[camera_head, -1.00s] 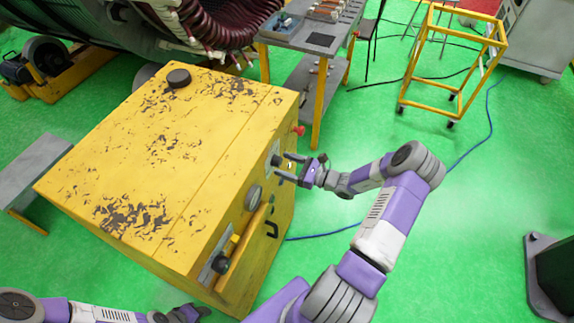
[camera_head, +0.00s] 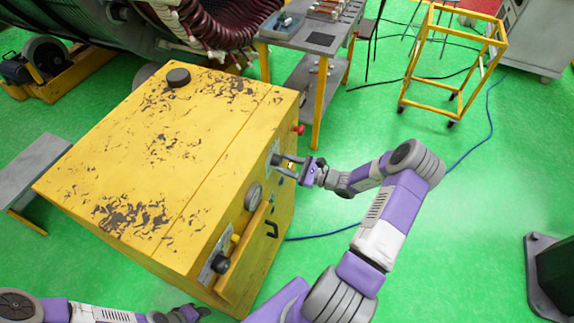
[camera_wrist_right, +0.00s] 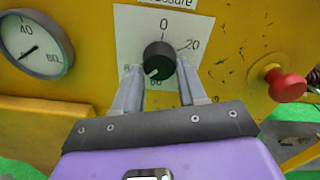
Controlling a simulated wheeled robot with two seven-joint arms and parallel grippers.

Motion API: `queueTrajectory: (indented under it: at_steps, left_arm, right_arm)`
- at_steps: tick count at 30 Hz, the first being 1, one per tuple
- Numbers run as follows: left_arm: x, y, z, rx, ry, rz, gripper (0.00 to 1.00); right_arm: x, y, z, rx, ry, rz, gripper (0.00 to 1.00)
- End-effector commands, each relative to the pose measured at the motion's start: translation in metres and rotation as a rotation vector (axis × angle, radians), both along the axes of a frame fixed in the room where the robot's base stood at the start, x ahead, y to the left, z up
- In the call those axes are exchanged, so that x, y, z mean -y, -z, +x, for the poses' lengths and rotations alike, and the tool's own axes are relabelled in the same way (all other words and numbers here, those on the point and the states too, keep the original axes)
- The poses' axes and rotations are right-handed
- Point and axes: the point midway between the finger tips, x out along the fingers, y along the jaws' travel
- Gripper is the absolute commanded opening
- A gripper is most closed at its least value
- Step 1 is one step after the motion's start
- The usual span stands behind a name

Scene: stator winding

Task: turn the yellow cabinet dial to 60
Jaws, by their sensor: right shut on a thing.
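The yellow cabinet (camera_head: 150,130) stands in the middle of the head view, its panel facing right. Its black dial (camera_wrist_right: 159,59) sits on a white plate marked 0 at top and 20 at right, with other numbers partly hidden. The dial's white mark points down and slightly left, close to a partly hidden number that looks like 60. My right gripper (camera_wrist_right: 160,76) is shut on the dial, a finger on each side; it also shows in the head view (camera_head: 288,164). My left gripper (camera_head: 188,314) is low in the head view, its jaws unclear.
A red button (camera_wrist_right: 287,84) is right of the dial and a round gauge (camera_wrist_right: 33,44) is left of it. A handle (camera_head: 272,229) and a lower dark knob (camera_head: 221,263) are on the same panel.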

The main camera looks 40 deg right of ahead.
Motion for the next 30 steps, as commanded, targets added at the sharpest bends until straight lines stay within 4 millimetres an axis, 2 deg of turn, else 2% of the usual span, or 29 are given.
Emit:
queueTrajectory:
  at_steps: [18, 30]
  left_arm:
    - [0.0, 0.026, 0.0, 0.0, 0.0, 0.0, 0.43]
    - [0.0, 0.039, 0.0, 0.0, 0.0, 0.0, 0.43]
  right_arm:
    - [0.002, 0.001, 0.001, 0.258, 0.0, -0.498, 0.11]
    - [0.002, -0.001, 0.001, 0.354, 0.001, -0.684, 0.11]
